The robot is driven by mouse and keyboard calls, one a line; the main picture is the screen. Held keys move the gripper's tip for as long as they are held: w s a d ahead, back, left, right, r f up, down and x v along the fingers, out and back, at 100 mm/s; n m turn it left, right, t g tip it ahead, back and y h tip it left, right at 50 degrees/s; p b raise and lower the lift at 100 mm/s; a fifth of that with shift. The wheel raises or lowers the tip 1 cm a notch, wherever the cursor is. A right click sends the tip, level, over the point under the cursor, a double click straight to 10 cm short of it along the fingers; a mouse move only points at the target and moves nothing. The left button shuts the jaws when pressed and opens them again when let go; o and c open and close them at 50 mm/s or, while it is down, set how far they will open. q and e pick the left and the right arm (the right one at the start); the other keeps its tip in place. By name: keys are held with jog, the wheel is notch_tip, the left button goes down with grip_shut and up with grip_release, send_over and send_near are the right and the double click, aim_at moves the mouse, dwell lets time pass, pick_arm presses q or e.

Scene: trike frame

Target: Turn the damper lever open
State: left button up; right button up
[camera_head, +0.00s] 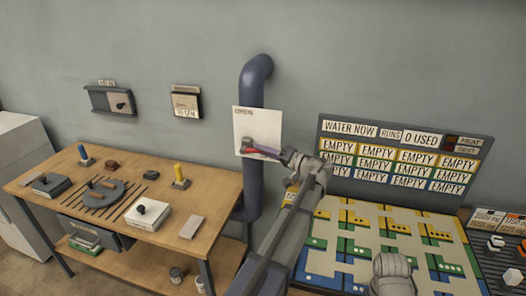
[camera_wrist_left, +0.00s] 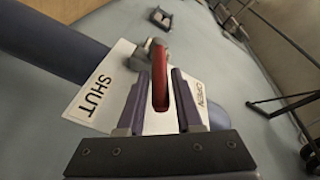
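The damper lever is a red handle (camera_head: 262,151) on a white plate (camera_head: 243,122) on the dark blue wall pipe. It points right and slightly down in the head view. In the left wrist view the red lever (camera_wrist_left: 160,75) stands between SHUT, on the plate's left (camera_wrist_left: 88,98), and OPEN on its right. My left gripper (camera_head: 283,154) is at the lever's free end. Its two purple fingers (camera_wrist_left: 160,88) straddle the lever, with narrow gaps seeming to show on both sides. My right arm shows at the bottom right of the head view, its fingers out of sight.
The blue pipe (camera_head: 253,190) runs down the wall behind the plate. A wooden workbench (camera_head: 110,212) with blocks and pegs stands left. A board with EMPTY cards (camera_head: 400,150) stands right, behind a coloured puzzle-like mat (camera_head: 350,275).

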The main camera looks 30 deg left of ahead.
pick_arm(q)
grip_shut()
dwell(1.0)
